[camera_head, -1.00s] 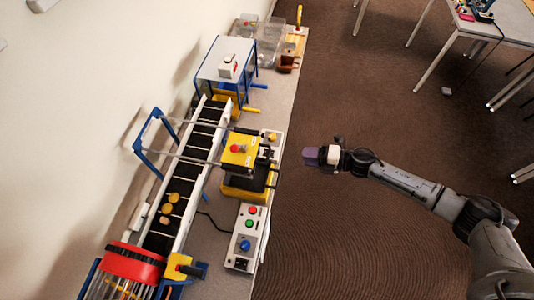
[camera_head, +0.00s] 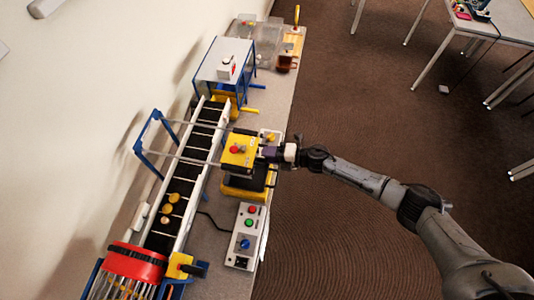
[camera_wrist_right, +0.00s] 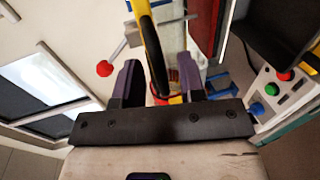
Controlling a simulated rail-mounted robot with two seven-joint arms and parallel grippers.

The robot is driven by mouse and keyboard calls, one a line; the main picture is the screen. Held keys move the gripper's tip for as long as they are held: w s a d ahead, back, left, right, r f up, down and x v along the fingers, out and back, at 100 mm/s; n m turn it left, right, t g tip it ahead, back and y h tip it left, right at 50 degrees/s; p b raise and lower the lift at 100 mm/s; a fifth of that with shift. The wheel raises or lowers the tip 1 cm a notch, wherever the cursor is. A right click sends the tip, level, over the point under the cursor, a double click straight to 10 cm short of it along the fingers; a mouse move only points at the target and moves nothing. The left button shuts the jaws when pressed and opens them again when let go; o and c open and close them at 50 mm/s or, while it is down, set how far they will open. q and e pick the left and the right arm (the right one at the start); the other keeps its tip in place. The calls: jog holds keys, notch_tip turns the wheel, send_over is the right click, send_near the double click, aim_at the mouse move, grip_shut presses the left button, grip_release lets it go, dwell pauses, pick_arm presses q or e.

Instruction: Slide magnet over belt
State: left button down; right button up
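The yellow magnet carriage (camera_head: 240,158) with a red knob on top sits on two grey rails at the right side of the black belt (camera_head: 181,187). Several small yellowish and pale discs (camera_head: 173,198) lie on the lower part of the belt. My right gripper (camera_head: 270,152) is at the carriage's right side, by its dark handle. In the right wrist view, the purple fingers (camera_wrist_right: 160,82) stand apart, with a yellow and black bar (camera_wrist_right: 151,48) between them. Contact with the bar cannot be told. My left gripper is out of view.
A control box (camera_head: 244,237) with red, green and blue buttons stands below the carriage. A blue-framed stand (camera_head: 224,60) is at the belt's far end, and a red drum (camera_head: 135,262) at the near end.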

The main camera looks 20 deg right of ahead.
jog(key=shift+w+a+f, duration=0.1)
jog(key=shift+w+a, duration=0.15)
jog(key=shift+a, duration=0.15)
grip_shut()
dwell(0.4)
